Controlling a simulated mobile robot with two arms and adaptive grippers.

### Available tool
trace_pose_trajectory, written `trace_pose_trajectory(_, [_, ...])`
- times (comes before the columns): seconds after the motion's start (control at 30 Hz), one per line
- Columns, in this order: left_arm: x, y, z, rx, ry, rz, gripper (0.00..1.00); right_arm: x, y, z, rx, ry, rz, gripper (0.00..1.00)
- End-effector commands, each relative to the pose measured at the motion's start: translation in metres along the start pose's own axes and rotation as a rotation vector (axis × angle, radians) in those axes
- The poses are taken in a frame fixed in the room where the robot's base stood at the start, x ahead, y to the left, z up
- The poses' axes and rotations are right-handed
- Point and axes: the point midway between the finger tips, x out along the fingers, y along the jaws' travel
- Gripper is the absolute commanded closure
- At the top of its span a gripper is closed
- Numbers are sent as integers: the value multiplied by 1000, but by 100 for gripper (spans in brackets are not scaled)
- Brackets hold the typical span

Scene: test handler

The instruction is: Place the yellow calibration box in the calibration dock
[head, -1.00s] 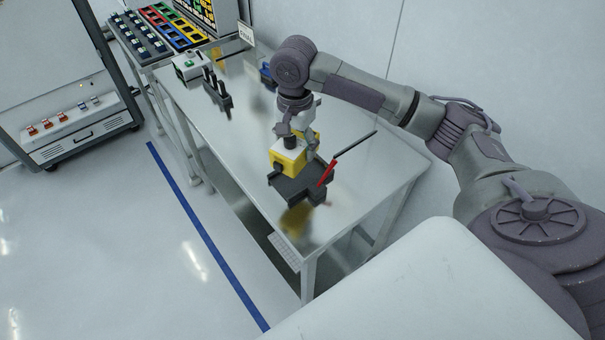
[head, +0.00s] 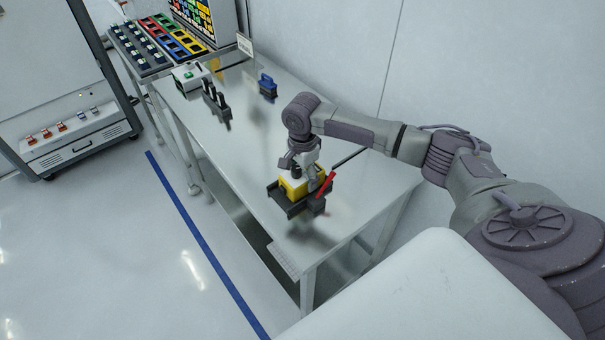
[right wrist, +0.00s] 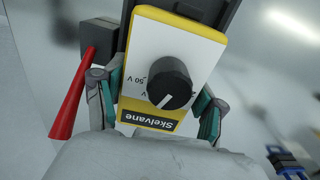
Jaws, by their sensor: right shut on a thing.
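The yellow calibration box (head: 291,188) has a white face with a black knob; its label reads "Skelvane" in the right wrist view (right wrist: 150,124). My right gripper (head: 301,174) is shut on it from above, with one finger on each side in the right wrist view (right wrist: 156,106). The dark calibration dock (head: 279,200) has a red lever (head: 325,185) at its right side. The box is at the dock, between its dark walls in the head view; I cannot tell whether it rests on the dock floor. My left gripper is not in view.
On the metal table (head: 225,165) stand a blue object (head: 267,86), a black rack (head: 216,104) and a white device with a green button (head: 189,76). Coloured trays (head: 172,36) are at the back left. The table middle is clear.

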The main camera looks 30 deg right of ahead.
Motion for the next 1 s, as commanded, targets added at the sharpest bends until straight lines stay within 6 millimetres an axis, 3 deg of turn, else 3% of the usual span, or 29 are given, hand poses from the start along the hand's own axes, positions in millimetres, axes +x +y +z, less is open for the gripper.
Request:
trace_pose_trajectory(0.27, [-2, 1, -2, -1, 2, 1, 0, 2, 0, 1, -1, -2, -1, 78])
trace_pose_trajectory(0.3, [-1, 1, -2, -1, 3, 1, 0, 2, 0, 1, -2, -1, 0, 23])
trace_pose_trajectory(0.4, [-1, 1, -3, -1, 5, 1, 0, 2, 0, 0, -1, -1, 0, 6])
trace_pose_trajectory(0.77, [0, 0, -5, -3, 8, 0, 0, 1, 0, 0, -1, 0, -1, 5])
trace_pose_trajectory(1.0, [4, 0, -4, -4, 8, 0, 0, -31, -1, 0, -2, -1, -4, 5])
